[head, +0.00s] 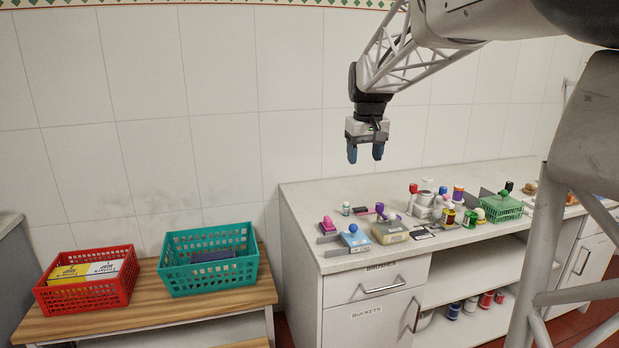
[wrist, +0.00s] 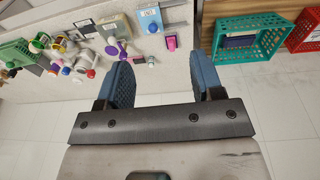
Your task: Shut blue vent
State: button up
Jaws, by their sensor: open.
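The blue box also shows in the wrist view (wrist: 150,19), at the top. My gripper (head: 365,153) is open and empty, high above the counter and well apart from the box. Its two blue fingers also show in the wrist view (wrist: 163,60).
A beige box (head: 390,232) stands close to the right of the blue box, and a pink item (head: 327,225) lies behind left. Several bottles and a green basket (head: 502,208) stand farther right. A teal crate (head: 209,285) and red crate (head: 87,302) are on a lower wooden bench.

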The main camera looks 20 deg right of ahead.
jog(key=w+d, duration=1.3)
jog(key=g, duration=0.2)
send_over(444, 188)
jog(key=f, duration=1.9)
jog(key=shift+w+d+f, duration=0.1)
jog(key=shift+w+f, duration=0.1)
jog(key=shift+f, duration=0.1)
jog(key=shift+f, duration=0.15)
jog(key=shift+f, duration=3.75)
jog(key=shift+c, duration=0.2)
jog(key=c, duration=0.9)
